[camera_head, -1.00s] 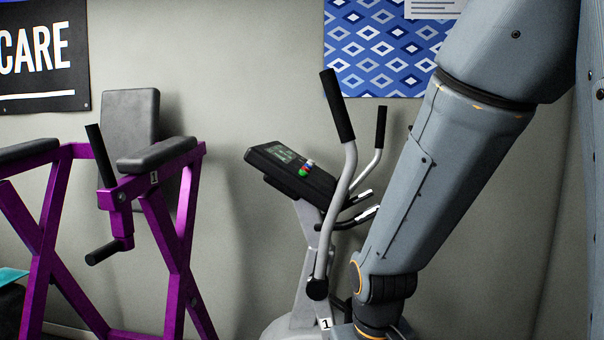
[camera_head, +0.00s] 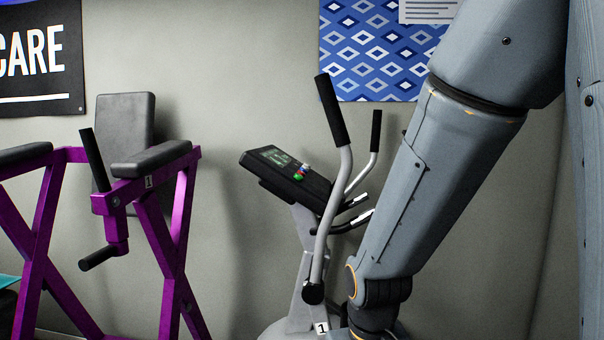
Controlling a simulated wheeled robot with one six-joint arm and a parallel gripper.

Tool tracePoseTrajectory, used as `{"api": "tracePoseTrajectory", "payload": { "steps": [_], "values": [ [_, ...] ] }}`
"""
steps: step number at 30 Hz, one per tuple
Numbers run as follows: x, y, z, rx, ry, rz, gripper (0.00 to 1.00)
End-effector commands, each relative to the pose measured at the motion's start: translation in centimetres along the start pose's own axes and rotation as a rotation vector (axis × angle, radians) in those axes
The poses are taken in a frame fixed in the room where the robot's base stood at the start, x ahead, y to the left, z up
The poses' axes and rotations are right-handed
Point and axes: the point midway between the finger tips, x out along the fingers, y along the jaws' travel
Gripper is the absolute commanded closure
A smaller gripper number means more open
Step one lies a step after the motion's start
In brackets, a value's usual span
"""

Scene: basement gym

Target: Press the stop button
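An elliptical trainer (camera_head: 303,283) stands in the middle against the wall. Its black console (camera_head: 268,178) has a small lit screen (camera_head: 275,157) and a few small coloured buttons (camera_head: 300,172), among them red and green ones. Which of them is the stop button is too small to tell for certain. My arm comes down from the upper right, to the right of the console and apart from it in the picture. My gripper is below the frame or hidden, so its state does not show.
The trainer's near handlebar (camera_head: 333,110) and far handlebar (camera_head: 375,132) rise between the console and my arm. A purple frame with black pads (camera_head: 175,230) stands at the left. Bare wall (camera_head: 215,90) lies between them. A blue patterned poster (camera_head: 350,50) hangs behind.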

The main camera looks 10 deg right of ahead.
Motion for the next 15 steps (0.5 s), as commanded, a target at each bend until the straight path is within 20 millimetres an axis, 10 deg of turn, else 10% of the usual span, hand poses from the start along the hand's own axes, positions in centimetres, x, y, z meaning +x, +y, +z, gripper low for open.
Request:
{"api": "tracePoseTrajectory", "payload": {
  "steps": [6, 15],
  "values": [
    [0.0, 0.0, 0.0, 0.0, 0.0, 0.0, 1.0],
    [0.0, 0.0, 0.0, 0.0, 0.0, 0.0, 1.0]
  ]
}}
